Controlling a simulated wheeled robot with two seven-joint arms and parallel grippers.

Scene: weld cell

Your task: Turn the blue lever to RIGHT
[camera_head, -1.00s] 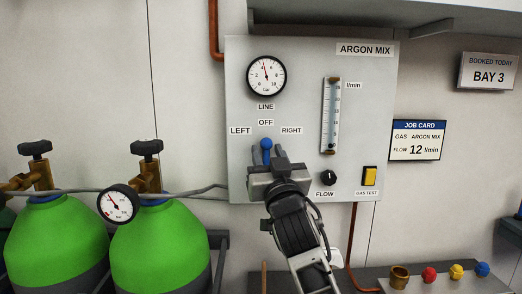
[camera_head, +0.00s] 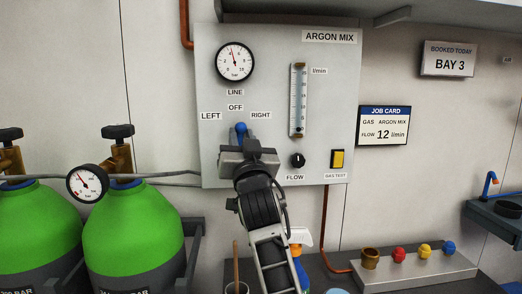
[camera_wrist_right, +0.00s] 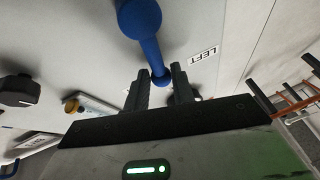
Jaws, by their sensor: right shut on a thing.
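The blue lever (camera_head: 241,129) is on the grey ARGON MIX panel (camera_head: 330,100) and points up toward the OFF label, between LEFT and RIGHT. My right gripper (camera_head: 243,140) is at the panel, its fingers on either side of the lever. In the right wrist view the lever's blue shaft and round end (camera_wrist_right: 140,22) show, with the shaft between the two dark fingertips (camera_wrist_right: 159,80). The right gripper is shut on the lever. The lever's lower part is hidden behind the gripper. My left gripper is not in view.
A FLOW knob (camera_head: 298,160) and yellow GAS TEST button (camera_head: 338,159) are right of the gripper. Green cylinders (camera_head: 132,235) with a gauge (camera_head: 87,183) stand at left. A bench (camera_head: 330,277) lies below, with a spray bottle (camera_head: 299,240).

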